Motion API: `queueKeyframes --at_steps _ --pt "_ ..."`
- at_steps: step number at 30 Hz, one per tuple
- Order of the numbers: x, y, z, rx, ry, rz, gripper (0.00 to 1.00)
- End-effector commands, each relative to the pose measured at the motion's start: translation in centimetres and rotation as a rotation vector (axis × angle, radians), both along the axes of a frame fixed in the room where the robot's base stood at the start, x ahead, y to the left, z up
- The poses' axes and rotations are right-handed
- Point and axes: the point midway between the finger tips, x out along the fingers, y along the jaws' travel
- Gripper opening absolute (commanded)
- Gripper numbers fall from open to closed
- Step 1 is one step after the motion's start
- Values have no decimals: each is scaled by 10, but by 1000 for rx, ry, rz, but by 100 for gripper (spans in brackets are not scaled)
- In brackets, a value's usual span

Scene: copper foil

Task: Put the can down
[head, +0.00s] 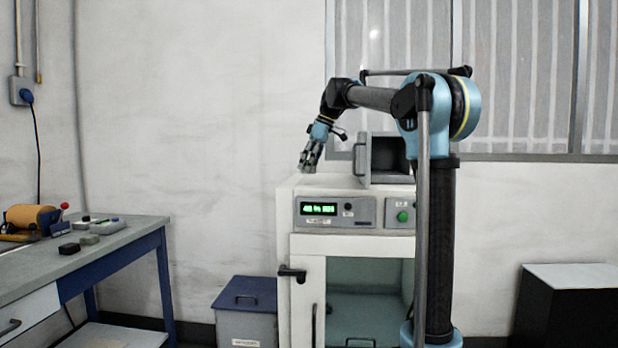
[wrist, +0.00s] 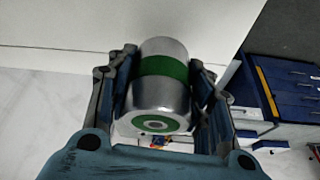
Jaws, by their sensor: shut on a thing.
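The can (wrist: 163,85) is silver with a green band and a green ring on its near end. It shows in the wrist view between the two fingers of my gripper (wrist: 160,90), which is shut on it. In the head view my gripper (head: 310,158) points down, just above the left part of the white cabinet's top (head: 290,181). The can cannot be made out clearly there. I cannot tell whether the can touches any surface.
A grey open-fronted box (head: 386,160) stands on the cabinet, right of my gripper. A lidded blue-grey bin (head: 246,305) stands on the floor to the left. A workbench (head: 95,250) with small items is at far left. A black cabinet (head: 568,308) is at right.

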Motion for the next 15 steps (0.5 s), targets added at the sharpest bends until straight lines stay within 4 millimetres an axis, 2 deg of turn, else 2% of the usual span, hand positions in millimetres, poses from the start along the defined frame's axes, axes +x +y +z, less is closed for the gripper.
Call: queueKeyframes --at_steps 8,15 --pt "-1 0 -34 0 0 0 17" --pt "0 0 -37 0 0 0 17"
